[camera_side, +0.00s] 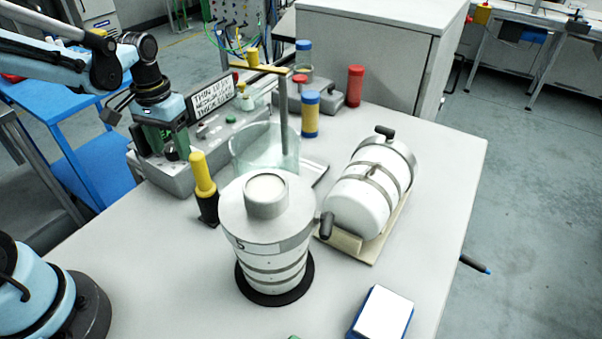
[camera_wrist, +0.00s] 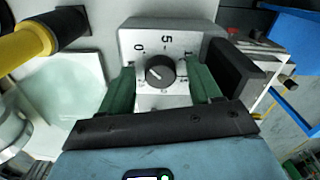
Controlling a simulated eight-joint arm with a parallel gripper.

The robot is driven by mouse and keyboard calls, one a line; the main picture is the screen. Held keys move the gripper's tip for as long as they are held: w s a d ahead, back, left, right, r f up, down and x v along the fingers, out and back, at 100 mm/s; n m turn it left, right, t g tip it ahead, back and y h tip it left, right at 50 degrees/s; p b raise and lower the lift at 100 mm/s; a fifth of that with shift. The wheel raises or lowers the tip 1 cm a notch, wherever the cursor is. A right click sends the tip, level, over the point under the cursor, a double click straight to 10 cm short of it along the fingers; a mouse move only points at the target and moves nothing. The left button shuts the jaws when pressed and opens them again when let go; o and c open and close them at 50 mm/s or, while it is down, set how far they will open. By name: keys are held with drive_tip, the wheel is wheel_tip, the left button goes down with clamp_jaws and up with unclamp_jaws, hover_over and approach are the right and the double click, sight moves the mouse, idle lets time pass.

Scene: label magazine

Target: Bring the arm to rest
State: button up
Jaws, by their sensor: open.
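My gripper (camera_side: 172,152) is at the left in the side view, in front of a long grey device (camera_side: 236,125) with a sign on it. In the wrist view the two green fingers of my gripper (camera_wrist: 163,76) stand apart, open. Between them shows a dark round knob (camera_wrist: 160,69) on a grey panel (camera_wrist: 137,38) marked 0 and 5. Nothing is held in the fingers. I cannot tell how far the fingertips are from the knob.
A yellow-and-black handled tool (camera_side: 203,180) stands close to my gripper. A glass vessel (camera_side: 250,150), white banded canister (camera_side: 275,262) and white drum on a wooden cradle (camera_side: 362,203) fill the table's middle.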

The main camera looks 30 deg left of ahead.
wheel_tip(320, 180, up, 12)
wheel_tip(320, 180, down, 12)
drive_tip(key=shift+r, duration=0.2)
drive_tip(key=shift+f, duration=0.3)
drive_tip(key=m, duration=0.6)
drive_tip(key=shift+a, duration=0.1)
drive_tip(key=m, duration=0.4)
drive_tip(key=shift+m, duration=0.3)
drive_tip(key=shift+r, duration=0.95)
drive_tip(key=shift+c, duration=0.4)
idle(0.6)
